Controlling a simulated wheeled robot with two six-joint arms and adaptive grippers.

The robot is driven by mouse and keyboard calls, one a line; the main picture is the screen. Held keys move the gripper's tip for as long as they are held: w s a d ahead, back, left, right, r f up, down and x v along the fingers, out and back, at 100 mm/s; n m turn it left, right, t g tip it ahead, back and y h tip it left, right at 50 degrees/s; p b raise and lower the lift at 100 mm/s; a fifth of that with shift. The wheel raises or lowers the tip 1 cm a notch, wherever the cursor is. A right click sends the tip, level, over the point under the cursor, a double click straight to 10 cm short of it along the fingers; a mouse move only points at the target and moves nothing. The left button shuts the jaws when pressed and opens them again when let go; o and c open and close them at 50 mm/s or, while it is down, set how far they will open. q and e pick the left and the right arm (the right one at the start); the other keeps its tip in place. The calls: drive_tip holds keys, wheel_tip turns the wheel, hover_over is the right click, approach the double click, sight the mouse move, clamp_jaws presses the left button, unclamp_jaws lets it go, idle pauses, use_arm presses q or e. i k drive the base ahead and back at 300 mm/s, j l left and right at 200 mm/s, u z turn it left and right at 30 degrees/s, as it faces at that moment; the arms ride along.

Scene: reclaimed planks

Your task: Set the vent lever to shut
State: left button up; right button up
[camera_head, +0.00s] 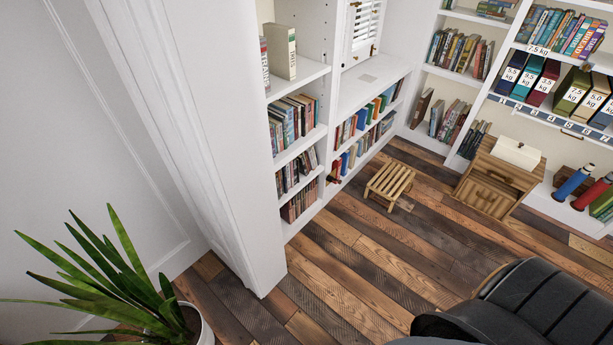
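A white slatted vent or shutter (364,28) is set in the white shelving at the top middle, above a deep white ledge. Its top is cut off by the picture's edge. Small brass-coloured parts show at its right lower edge (373,49) and near its top. They are too small to tell which is the lever or how it is set. Neither of my grippers is in view.
A white wall end (215,130) stands left of the shelves. A potted plant (130,285) is at lower left, a wooden stool (389,183) and wooden cabinet (489,186) stand on the floor, and a black padded seat (540,305) fills lower right. Plank floor between is clear.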

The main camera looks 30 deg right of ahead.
sight(328, 178)
drive_tip(key=i+l+u, duration=0.15)
drive_tip(key=l+u, duration=0.2)
drive_tip(key=l, duration=1.05)
drive_tip(key=l+u, duration=0.3)
drive_tip(key=l, duration=1.15)
